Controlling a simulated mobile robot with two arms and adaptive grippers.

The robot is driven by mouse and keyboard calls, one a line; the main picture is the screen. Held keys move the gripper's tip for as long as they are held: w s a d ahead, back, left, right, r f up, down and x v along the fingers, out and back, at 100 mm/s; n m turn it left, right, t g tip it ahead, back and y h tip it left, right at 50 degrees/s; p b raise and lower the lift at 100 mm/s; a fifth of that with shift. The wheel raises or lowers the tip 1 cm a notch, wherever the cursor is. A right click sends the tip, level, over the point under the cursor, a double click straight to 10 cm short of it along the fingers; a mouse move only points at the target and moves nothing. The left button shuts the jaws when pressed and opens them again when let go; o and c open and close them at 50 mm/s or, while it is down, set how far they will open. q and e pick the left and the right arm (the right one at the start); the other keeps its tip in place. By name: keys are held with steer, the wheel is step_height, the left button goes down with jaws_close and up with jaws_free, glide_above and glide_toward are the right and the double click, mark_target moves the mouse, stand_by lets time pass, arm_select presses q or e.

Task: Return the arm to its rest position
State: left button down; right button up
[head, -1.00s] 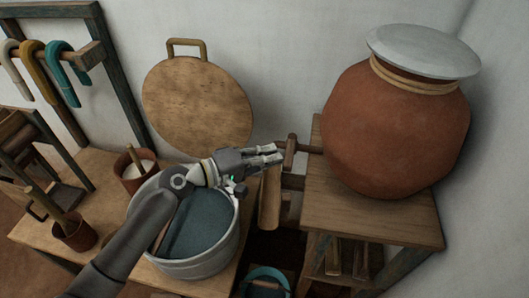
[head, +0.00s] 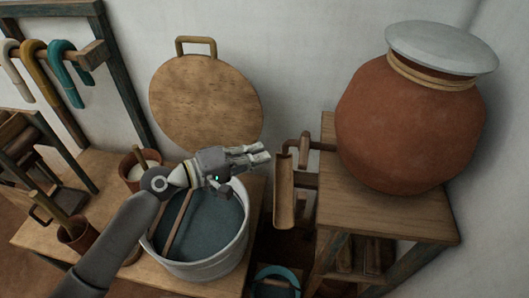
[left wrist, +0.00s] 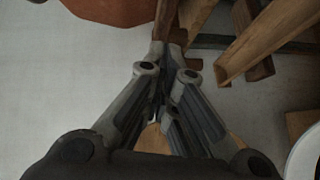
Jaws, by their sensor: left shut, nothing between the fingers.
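My left arm reaches in from the lower left in the head view. My left gripper (head: 262,153) is shut and empty, above the back right rim of the grey tub (head: 237,240) and left of the wooden tap and spout (head: 284,190). In the left wrist view the fingers (left wrist: 165,75) are together with nothing between them. The wooden spout (left wrist: 265,40) shows beyond them at the upper right; I cannot tell the exact gap. My right gripper does not show.
A clay pot (head: 405,125) with a pale lid stands on a wooden stand (head: 385,215) at the right. A round wooden lid (head: 205,105) leans on the wall behind the tub. Small pots (head: 75,237) stand at the left. A teal-rimmed bucket (head: 277,283) sits below the spout.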

arm_select(q)
steer(key=shift+s+d+b+v, duration=0.25)
steer(key=shift+s+b+v, duration=0.45)
steer(key=shift+v, duration=2.55)
steer(key=s+f+m+g+y, duration=0.2)
steer(key=s+f+m+y, duration=0.3)
steer(key=s+f, duration=0.6)
steer(key=s+a+f+m+g+y, duration=0.1)
steer(key=s+a+f+g+y, duration=0.1)
steer(key=s+a+f+y, duration=0.95)
step_height(320, 180, down, 26)
steer(key=s+a+g+h, duration=0.1)
steer(key=s+a+h, duration=0.1)
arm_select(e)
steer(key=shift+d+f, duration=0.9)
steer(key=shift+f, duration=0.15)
arm_select(q)
steer(key=s+a+f+g, duration=0.1)
steer(key=s+a+f, duration=0.2)
steer(key=s+f, duration=1.1)
steer(key=shift+s+f+g, duration=0.3)
steer(key=shift+s+f, duration=0.05)
steer(key=shift+s, duration=0.7)
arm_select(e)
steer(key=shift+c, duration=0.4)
